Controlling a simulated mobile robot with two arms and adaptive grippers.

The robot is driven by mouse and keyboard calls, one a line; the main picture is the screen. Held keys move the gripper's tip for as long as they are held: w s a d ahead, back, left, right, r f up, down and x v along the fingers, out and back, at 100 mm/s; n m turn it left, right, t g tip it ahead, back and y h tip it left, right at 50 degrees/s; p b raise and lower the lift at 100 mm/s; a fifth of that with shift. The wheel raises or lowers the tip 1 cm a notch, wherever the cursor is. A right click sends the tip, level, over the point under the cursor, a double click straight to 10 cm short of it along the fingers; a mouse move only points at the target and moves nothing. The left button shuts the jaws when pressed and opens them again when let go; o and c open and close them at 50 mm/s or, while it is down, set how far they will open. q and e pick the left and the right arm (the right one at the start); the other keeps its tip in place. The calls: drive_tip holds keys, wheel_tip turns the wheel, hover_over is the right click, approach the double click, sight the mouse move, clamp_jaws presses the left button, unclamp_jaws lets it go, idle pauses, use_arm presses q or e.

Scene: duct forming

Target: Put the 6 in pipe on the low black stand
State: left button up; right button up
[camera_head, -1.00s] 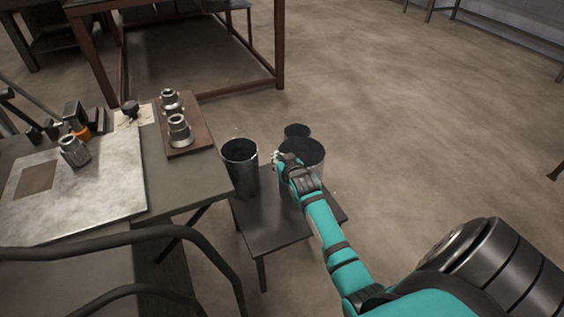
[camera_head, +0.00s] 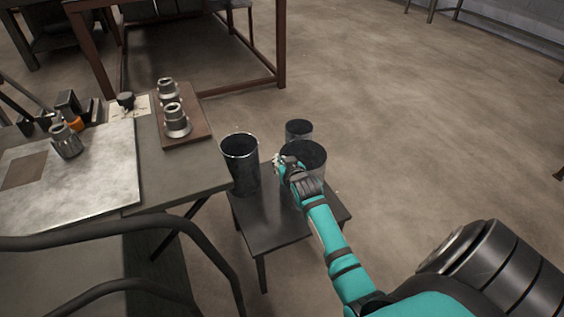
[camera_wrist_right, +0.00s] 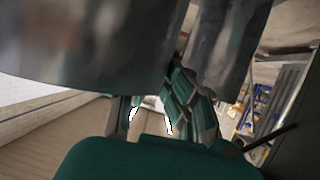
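The low black stand (camera_head: 271,232) is right of the workbench. A dark metal pipe (camera_head: 241,172) stands upright on its left part. A wide pipe, which I take for the 6 in pipe (camera_head: 316,161), is upright over the stand's right part. A smaller pipe (camera_head: 299,129) shows behind it. My right gripper (camera_head: 281,164) is at the wide pipe's left rim and appears shut on its wall. My arm hides the pipe's bottom, so I cannot tell whether it touches the stand. The right wrist view shows fingers (camera_wrist_right: 183,98) between two blurred pipe surfaces. My left gripper is out of view.
The workbench (camera_head: 178,185) at left carries a metal sheet (camera_head: 95,180) and a brown board (camera_head: 192,133) with two metal fittings. A red-brown table frame (camera_head: 283,50) stands behind.

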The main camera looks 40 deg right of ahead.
drive_tip(key=o, duration=0.4)
drive_tip(key=shift+o, duration=0.2)
drive_tip(key=shift+s+r, duration=0.15)
drive_tip(key=shift+r, duration=0.05)
drive_tip(key=shift+p+v, duration=0.6)
drive_tip(key=shift+v, duration=0.55)
drive_tip(key=p+v, duration=0.3)
drive_tip(key=v, duration=0.6)
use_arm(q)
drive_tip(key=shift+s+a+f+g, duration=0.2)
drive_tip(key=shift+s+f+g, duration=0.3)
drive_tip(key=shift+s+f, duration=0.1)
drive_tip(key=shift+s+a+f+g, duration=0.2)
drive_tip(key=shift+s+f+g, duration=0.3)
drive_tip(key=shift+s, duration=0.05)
use_arm(e)
drive_tip(key=s+a+f+n+g+y, duration=0.2)
drive_tip(key=s+a+f+g, duration=0.2)
drive_tip(key=s+a, duration=0.5)
drive_tip(key=s+a+f+n+g+y, duration=0.2)
drive_tip(key=s+a+f+n+g, duration=0.1)
drive_tip(key=s+a, duration=0.7)
drive_tip(key=s+f+g, duration=0.1)
drive_tip(key=s+g, duration=0.1)
drive_tip(key=s, duration=0.1)
drive_tip(key=shift+s+a+f+n+y, duration=0.25)
drive_tip(key=shift+s+n+y, duration=0.05)
drive_tip(key=shift+s+y, duration=0.1)
